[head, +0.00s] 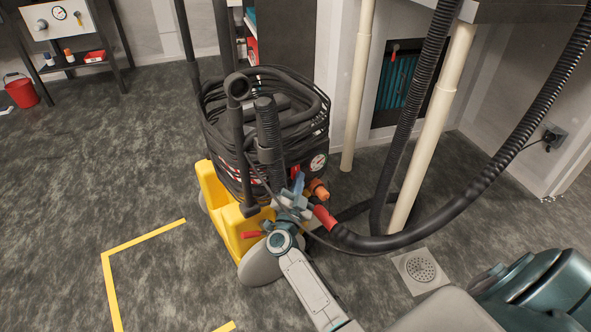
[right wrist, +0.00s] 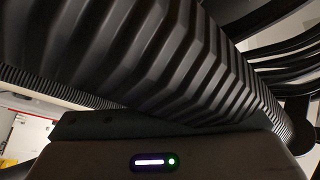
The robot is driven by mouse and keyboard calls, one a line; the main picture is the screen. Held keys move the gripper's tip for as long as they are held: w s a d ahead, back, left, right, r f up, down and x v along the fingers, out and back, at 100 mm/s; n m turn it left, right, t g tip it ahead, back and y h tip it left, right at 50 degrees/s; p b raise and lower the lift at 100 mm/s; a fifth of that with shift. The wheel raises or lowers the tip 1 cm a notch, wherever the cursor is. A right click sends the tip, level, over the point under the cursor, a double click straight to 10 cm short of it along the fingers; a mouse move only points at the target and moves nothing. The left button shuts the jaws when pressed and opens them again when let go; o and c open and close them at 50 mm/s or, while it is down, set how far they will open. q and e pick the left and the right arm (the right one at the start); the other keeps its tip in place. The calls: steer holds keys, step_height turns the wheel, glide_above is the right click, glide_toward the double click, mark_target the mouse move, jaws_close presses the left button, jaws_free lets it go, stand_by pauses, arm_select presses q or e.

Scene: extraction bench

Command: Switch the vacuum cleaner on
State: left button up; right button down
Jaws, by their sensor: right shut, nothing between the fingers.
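The vacuum cleaner (head: 222,205) stands on the floor in the middle of the head view, on a yellow base with its dark upper body wrapped in black hose and cable. A round gauge (head: 318,162) and an orange fitting (head: 319,189) show on its front right. My right gripper (head: 297,187) is shut and empty, close in front of this side; I cannot tell whether it touches. It hides part of the front, and I cannot make out a switch. In the right wrist view a black ribbed hose (right wrist: 150,60) fills most of the picture. My left gripper is not in view.
A thick black hose (head: 480,185) with a red end runs from the cleaner up to the right. Pale table legs (head: 432,130) stand right of it. A floor drain (head: 421,269) lies front right. A red bucket (head: 21,91) stands far left. The left floor is open.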

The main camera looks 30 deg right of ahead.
steer(key=shift+f, duration=0.2)
steer(key=s, duration=0.1)
steer(key=s+p, duration=0.1)
steer(key=s, duration=0.1)
steer(key=s+f+p, duration=0.1)
steer(key=s, duration=0.1)
stand_by(0.3)
stand_by(0.5)
